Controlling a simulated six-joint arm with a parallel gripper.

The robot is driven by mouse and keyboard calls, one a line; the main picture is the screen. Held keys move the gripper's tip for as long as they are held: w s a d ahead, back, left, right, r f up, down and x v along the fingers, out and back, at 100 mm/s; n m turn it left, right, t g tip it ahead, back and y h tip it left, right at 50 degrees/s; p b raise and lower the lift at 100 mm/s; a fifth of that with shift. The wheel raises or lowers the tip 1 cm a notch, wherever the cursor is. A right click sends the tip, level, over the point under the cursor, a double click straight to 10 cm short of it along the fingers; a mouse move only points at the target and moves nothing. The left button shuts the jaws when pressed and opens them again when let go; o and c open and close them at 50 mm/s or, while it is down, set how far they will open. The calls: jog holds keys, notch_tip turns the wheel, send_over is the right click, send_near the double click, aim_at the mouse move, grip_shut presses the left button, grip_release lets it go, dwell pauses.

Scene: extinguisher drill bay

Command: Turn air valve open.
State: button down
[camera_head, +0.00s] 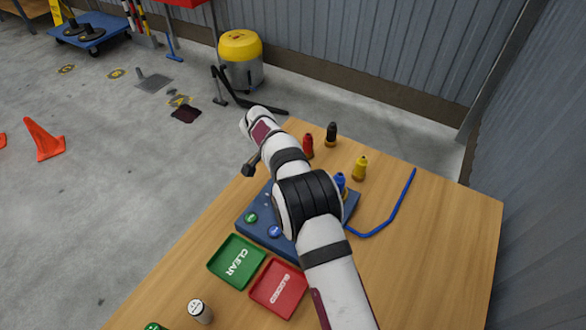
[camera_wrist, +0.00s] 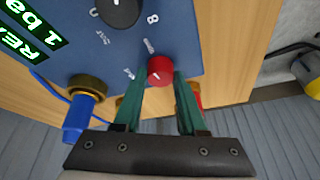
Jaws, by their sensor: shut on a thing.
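A blue control panel (camera_wrist: 190,30) fills the top left of the wrist view and also shows on the table in the head view (camera_head: 246,229). On it is a small red knob (camera_wrist: 160,68) with a white pointer line. My gripper (camera_wrist: 162,79) has its two green fingers on either side of the knob, shut on it. The small lettering around the knob is too blurred to read. In the head view my arm covers the knob and the gripper fingers.
A larger black knob (camera_wrist: 119,10) and a blue fitting with a brass ring (camera_wrist: 80,110) are close by. Red (camera_head: 308,146), black (camera_head: 331,135) and yellow (camera_head: 360,168) fittings stand behind the panel. Green (camera_head: 236,262) and red (camera_head: 278,288) trays lie in front. A blue hose (camera_head: 402,205) lies right.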

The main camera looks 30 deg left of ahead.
jog(key=shift+m+h, duration=0.3)
jog(key=shift+m, duration=0.3)
jog(key=shift+g, duration=0.3)
jog(key=shift+c, duration=2.3)
grip_release()
jog(key=v, duration=1.5)
jog(key=shift+s+a+r, duration=0.2)
jog(key=shift+s+r, duration=0.05)
jog(key=shift+r, duration=0.05)
